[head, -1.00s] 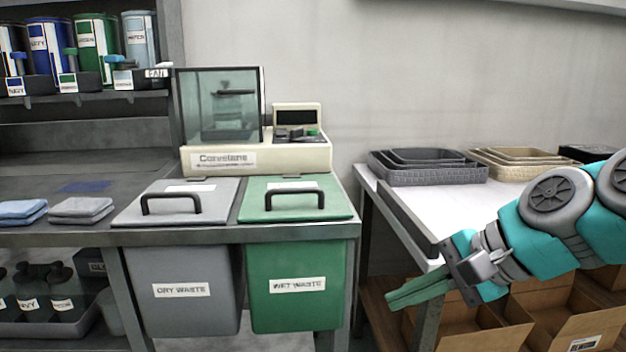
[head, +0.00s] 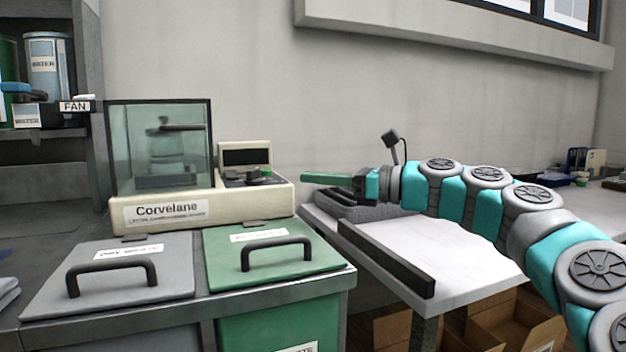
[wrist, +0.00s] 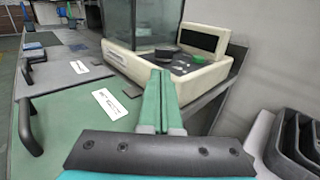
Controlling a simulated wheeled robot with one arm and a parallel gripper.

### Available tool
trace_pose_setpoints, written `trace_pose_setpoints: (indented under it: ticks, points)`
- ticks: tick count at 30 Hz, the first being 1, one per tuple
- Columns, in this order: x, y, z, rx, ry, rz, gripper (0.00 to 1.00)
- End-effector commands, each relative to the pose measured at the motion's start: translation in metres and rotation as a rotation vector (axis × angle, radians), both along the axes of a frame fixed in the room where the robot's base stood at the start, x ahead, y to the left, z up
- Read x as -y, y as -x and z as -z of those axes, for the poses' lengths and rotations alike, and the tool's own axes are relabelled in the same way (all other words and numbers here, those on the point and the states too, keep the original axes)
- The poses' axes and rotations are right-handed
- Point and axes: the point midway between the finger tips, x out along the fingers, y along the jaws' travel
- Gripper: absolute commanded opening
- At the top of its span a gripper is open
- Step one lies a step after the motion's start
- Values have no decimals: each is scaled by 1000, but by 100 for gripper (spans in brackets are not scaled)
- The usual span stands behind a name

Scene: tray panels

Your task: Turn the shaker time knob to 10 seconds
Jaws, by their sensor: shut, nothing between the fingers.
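The shaker (head: 262,193) is a cream machine labelled Corvelane, standing at the back of the bench with a glass chamber (head: 160,150) on its left. A dark knob (head: 253,174) sits on its right-hand panel, beside a green button (head: 265,169) and below a dark display (head: 246,157). In the wrist view the panel shows a dark knob (wrist: 179,66) beyond my fingers; its setting is too small to read. My gripper (head: 303,178) is shut and empty, its green fingers pointing left, just right of the shaker. The closed fingertips also show in the wrist view (wrist: 160,72).
A grey-lidded bin (head: 120,283) and a green-lidded bin (head: 300,268), both with raised handles, stand in front of the shaker. Dark trays (head: 350,212) lie under my arm on the white side table (head: 440,250). The space above the lids is clear.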

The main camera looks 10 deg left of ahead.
Motion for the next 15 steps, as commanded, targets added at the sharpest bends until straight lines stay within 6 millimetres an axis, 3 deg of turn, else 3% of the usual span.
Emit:
trace_pose_setpoints:
  ticks: [6, 15]
  points:
    - [-46, -8, 2, 0, 3, -5, 0]
    - [-90, -18, 1, 1, 2, -1, 0]
